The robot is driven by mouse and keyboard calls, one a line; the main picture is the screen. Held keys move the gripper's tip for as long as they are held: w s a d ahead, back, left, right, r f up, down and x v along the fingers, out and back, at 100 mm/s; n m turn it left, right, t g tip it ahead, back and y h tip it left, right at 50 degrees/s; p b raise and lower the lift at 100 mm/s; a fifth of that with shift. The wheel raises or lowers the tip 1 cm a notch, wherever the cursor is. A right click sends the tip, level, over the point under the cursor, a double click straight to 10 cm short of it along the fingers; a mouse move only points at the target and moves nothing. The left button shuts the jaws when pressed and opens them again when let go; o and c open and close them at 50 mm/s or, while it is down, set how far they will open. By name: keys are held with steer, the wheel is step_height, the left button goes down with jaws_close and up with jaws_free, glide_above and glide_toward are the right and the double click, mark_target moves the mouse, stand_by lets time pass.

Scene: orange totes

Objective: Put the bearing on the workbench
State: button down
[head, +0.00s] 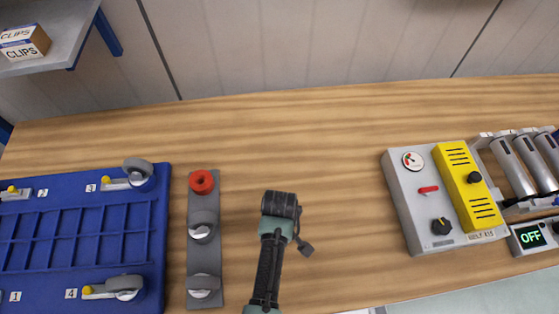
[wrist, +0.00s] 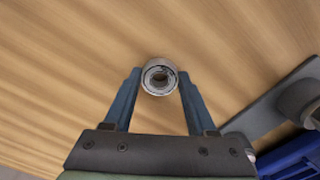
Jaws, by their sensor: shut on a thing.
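The bearing (wrist: 160,77) is a small metal ring with a dark centre. In the wrist view it sits between the tips of my gripper (wrist: 158,84), which is shut on it. Bare wood of the workbench (head: 330,130) lies behind the bearing; I cannot tell whether it touches the wood. In the head view my gripper (head: 284,240) is over the middle of the workbench, right of the grey strip. The bearing is hidden there by my arm.
Further left is a blue fixture tray (head: 158,215). A grey and yellow control box (head: 415,220) stands at right.

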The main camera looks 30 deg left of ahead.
steer(key=shift+f, duration=0.1)
steer(key=shift+c, duration=1)
jaws_free()
